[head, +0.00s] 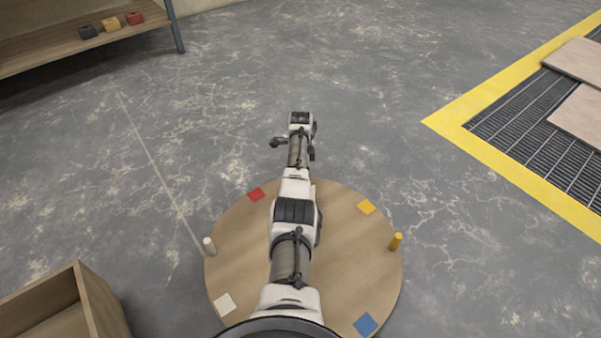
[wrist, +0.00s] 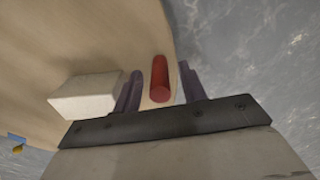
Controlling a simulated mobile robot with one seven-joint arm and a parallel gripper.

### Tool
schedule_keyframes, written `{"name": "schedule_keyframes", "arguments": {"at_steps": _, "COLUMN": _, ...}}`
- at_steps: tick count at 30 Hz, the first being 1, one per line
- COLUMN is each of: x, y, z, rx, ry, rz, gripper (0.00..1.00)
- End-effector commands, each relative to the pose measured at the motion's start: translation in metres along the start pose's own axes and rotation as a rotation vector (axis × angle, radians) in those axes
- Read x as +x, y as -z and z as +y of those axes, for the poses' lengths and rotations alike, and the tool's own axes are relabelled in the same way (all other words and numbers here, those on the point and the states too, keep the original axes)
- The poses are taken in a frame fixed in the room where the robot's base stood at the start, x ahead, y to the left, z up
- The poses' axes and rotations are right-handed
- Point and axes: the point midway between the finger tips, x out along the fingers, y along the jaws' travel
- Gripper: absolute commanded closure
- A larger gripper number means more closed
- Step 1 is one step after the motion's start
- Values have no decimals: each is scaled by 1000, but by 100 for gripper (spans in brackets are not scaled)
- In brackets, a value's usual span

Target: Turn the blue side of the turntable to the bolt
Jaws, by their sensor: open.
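The round wooden turntable (head: 345,235) lies under my arm in the head view. Its blue patch (head: 365,324) is at the near right, red patch (head: 256,195) far left, yellow patch (head: 366,207) far right, white patch (head: 224,304) near left. A white peg (head: 210,246) stands at its left edge and a yellow peg (head: 396,241) at its right edge. In the wrist view my gripper (wrist: 160,70) is open, its fingers on either side of a red peg (wrist: 159,80); contact cannot be told. I cannot make out a bolt. My arm hides the turntable's middle.
A white block (wrist: 85,95) lies beside the left finger. A shelf (head: 60,45) with small dark, yellow and red blocks stands far left, a wooden box (head: 92,305) near left. A yellow-edged floor grate (head: 540,130) with boards lies right. Floor beyond the turntable is clear.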

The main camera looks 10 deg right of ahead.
Motion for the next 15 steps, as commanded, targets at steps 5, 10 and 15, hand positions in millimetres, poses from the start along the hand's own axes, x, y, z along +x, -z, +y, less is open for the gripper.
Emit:
{"name": "schedule_keyframes", "arguments": {"at_steps": 5, "x": -50, "y": 0, "z": -1, "rx": 0, "ry": 4, "rz": 0, "gripper": 59}}
{"name": "schedule_keyframes", "arguments": {"at_steps": 10, "x": -85, "y": 0, "z": -1, "rx": 0, "ry": 4, "rz": 0, "gripper": 59}}
{"name": "schedule_keyframes", "arguments": {"at_steps": 15, "x": -109, "y": 0, "z": 0, "rx": 0, "ry": 2, "rz": 0, "gripper": 59}}
